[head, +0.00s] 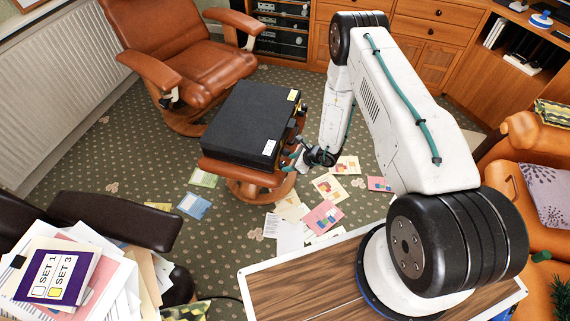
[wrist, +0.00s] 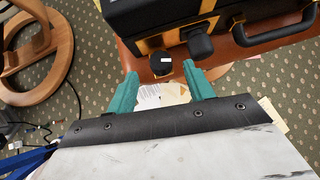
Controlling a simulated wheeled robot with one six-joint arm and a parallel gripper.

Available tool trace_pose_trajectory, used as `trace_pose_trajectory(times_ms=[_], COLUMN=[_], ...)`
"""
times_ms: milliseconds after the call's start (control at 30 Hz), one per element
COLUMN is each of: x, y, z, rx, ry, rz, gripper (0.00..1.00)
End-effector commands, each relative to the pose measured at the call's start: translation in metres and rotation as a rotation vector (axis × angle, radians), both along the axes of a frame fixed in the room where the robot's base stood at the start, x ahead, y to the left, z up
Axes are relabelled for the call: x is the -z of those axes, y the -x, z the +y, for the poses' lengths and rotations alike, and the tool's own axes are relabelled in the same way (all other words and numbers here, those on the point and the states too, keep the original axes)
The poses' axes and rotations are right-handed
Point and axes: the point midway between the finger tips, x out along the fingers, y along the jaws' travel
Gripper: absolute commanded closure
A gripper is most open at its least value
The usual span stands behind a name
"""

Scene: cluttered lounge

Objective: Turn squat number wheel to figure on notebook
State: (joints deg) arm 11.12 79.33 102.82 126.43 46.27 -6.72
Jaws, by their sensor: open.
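The purple notebook (head: 30,287) lies on a paper pile at the lower left of the head view. It reads "SET 1" and "SET 3", each with a small box, one white and one yellow. A black case (head: 243,118) lies on a brown footstool (head: 213,167). In the wrist view, two black knobs stick out of its brass-trimmed side: a round one (wrist: 161,65) with a white mark and a blockier one (wrist: 201,45). I cannot read a figure on either. My gripper (wrist: 163,74) is open, its teal fingers apart, with the round knob just ahead between the tips.
The case's handle (wrist: 272,30) sticks out right of the knobs. Loose papers (head: 323,216) lie on the carpet around the footstool. A brown armchair (head: 195,70) stands behind, and an orange sofa (head: 530,195) is at the right.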

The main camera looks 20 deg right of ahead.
Motion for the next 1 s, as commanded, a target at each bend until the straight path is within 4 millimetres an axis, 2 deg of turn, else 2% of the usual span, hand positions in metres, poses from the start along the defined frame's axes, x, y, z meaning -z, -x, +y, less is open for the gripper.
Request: trace_pose_trajectory(times_ms=[233, 567, 600, 700, 767, 1000], x=[0.023, 0.026, 0.026, 0.026, 0.026, 0.026], y=[-0.016, -0.020, -0.020, -0.019, -0.020, -0.020], z=[0.016, 0.019, 0.019, 0.019, 0.019, 0.018], rx=[-0.001, -0.001, -0.001, -0.001, -0.001, -0.013], ry=[-0.001, -0.001, -0.001, 0.000, 0.000, 0.000], rz=[-0.001, -0.001, -0.001, -0.001, -0.001, -0.002], gripper=[0.48, 0.48, 0.51, 0.78, 0.92, 0.92])
